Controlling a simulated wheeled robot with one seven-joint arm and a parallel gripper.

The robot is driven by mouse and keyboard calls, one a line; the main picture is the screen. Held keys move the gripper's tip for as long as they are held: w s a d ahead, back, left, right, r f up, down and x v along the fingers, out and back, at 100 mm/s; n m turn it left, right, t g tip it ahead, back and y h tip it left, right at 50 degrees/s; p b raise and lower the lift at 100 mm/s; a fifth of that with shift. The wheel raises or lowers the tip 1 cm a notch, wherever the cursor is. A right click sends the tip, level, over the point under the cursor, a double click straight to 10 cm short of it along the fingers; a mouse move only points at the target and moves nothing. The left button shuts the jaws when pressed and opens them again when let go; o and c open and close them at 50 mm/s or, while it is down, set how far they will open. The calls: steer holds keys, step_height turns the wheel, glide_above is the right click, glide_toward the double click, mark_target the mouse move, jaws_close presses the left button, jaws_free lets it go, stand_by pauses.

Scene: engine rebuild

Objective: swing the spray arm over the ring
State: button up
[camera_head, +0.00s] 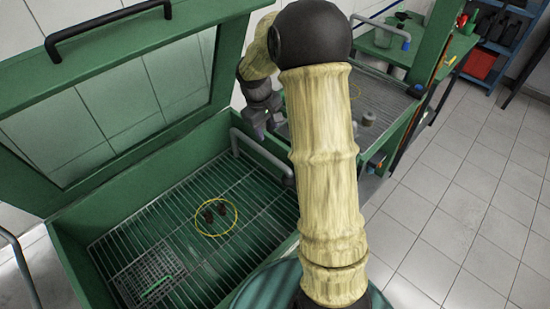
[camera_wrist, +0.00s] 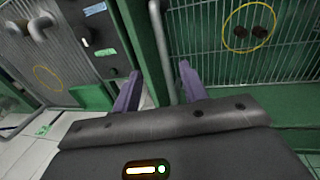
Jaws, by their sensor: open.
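A yellow ring (camera_head: 216,218) lies on the wire grate of the open green washer, around small dark parts (camera_head: 215,210). In the wrist view the ring (camera_wrist: 249,27) is at the upper right. A bent grey tube (camera_head: 262,152), which looks like the spray arm, rises at the washer's right side, beside the ring and not over it. In the wrist view the tube (camera_wrist: 161,45) stands between the directions of my two purple fingers. My gripper (camera_wrist: 158,84) is open and empty, close to the tube; contact cannot be told.
The washer's green lid (camera_head: 120,95) with a window stands raised at the left. A grate basket (camera_head: 150,278) sits left of the ring. Right of the washer is a second grated station (camera_head: 385,95) with another yellow ring (camera_wrist: 47,77). Tiled floor (camera_head: 450,215) is clear at right.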

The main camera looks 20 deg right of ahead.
mark_target(275, 160)
steer(key=d+f, duration=0.1)
steer(key=f, duration=0.4)
steer(key=d+f+p, duration=0.1)
steer(key=f, duration=0.5)
steer(key=w+d+f+p, duration=0.1)
steer(key=f, duration=0.4)
steer(key=shift+w+f, duration=0.1)
steer(key=shift+f, duration=0.15)
steer(key=shift+c, duration=0.4)
jaws_close()
